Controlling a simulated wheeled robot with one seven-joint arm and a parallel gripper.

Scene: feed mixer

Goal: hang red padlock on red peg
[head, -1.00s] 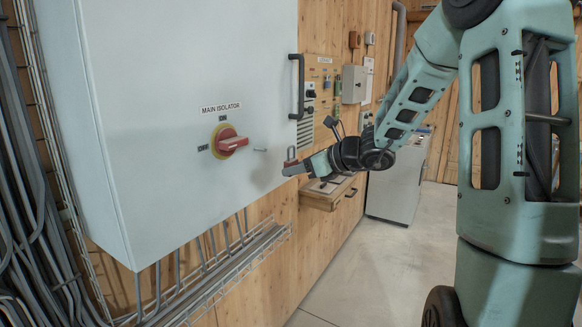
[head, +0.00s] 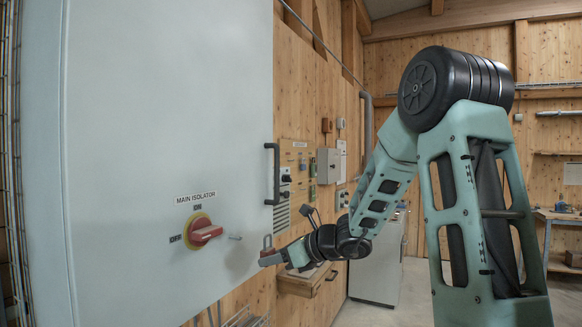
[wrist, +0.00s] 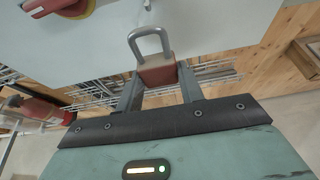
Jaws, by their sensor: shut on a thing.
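My gripper (wrist: 157,84) is shut on the red padlock (wrist: 157,72), whose red body sits between the fingers. Its grey shackle points up, away from the gripper. In the head view the padlock (head: 267,249) is small at the tip of my gripper (head: 271,259), in front of the grey cabinet's right edge. A small grey peg (head: 235,237) sticks out of the cabinet door to the left of the padlock, apart from it. I cannot make out a red peg in either view.
The grey cabinet (head: 150,110) fills the left, with a red isolator handle (head: 204,232) and a black door handle (head: 274,174). A board with small coloured items (head: 297,165) hangs on the wooden wall beyond. Floor (head: 385,312) is clear at the right.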

